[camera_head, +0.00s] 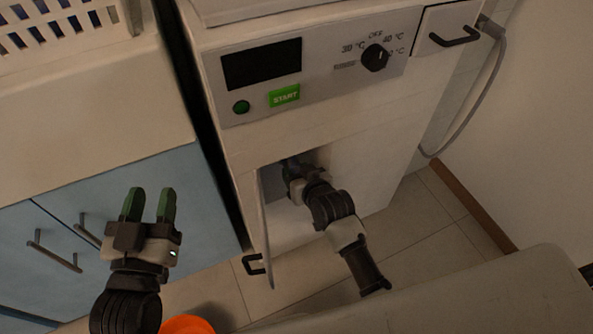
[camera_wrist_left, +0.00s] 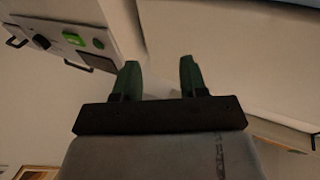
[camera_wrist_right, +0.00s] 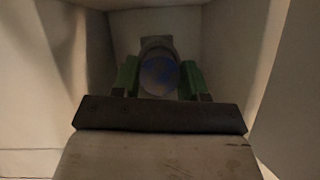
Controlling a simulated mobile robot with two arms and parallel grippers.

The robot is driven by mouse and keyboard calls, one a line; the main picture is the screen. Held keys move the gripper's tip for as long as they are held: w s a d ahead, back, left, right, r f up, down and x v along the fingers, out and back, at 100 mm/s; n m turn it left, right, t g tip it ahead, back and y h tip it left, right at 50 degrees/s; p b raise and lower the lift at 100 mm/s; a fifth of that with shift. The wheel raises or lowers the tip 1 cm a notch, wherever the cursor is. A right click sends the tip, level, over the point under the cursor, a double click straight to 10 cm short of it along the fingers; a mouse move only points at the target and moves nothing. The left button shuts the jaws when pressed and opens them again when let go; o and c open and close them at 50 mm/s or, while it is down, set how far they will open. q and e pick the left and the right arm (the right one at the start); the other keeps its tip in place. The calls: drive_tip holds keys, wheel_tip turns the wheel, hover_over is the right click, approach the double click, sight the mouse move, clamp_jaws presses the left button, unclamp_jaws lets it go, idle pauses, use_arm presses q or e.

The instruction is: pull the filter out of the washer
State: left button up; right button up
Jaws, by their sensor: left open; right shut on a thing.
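The white washer (camera_head: 335,120) stands in the middle of the head view with its lower hatch open. My right gripper (camera_head: 290,170) reaches into that opening. In the right wrist view its green fingers (camera_wrist_right: 159,80) are shut on the filter (camera_wrist_right: 158,72), a round grey piece with a bluish face, inside the pale recess. The far side of the filter is hidden. My left gripper (camera_head: 150,205) is open and empty, in front of the blue cabinet, left of the washer. Its two spread fingers also show in the left wrist view (camera_wrist_left: 158,80).
The hatch door (camera_head: 266,230) hangs open at the left of the opening. A blue cabinet (camera_head: 190,190) with handles stands left, with a white basket (camera_head: 60,35) on top. A grey hose (camera_head: 490,90) runs down at right. An orange object (camera_head: 187,325) shows at the bottom.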

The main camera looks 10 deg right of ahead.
use_arm(q)
drive_tip(key=shift+a+f+g, duration=0.1)
drive_tip(key=shift+f+g, duration=0.4)
use_arm(e)
drive_tip(key=shift+s, duration=0.25)
use_arm(q)
drive_tip(key=shift+f, duration=0.1)
drive_tip(key=shift+s+a+f+g+y+p, duration=0.1)
drive_tip(key=shift+a+f+g+y+p, duration=0.15)
drive_tip(key=shift+f+g, duration=0.3)
drive_tip(key=shift+s+a+f+g+y+p, duration=0.1)
drive_tip(key=shift+f+g+y+p, duration=0.25)
drive_tip(key=shift+f, duration=0.3)
use_arm(e)
drive_tip(key=shift+s+d, duration=0.15)
drive_tip(key=shift+s, duration=0.45)
use_arm(q)
drive_tip(key=shift+f+g, duration=0.25)
drive_tip(key=shift+g, duration=0.15)
use_arm(e)
drive_tip(key=shift+s, duration=0.15)
use_arm(q)
drive_tip(key=shift+s+a+f+g+p, duration=0.2)
drive_tip(key=shift+s+f+g+p, duration=0.1)
drive_tip(key=shift+f+g, duration=0.25)
use_arm(e)
drive_tip(key=shift+s+d, duration=0.1)
drive_tip(key=shift+s, duration=0.2)
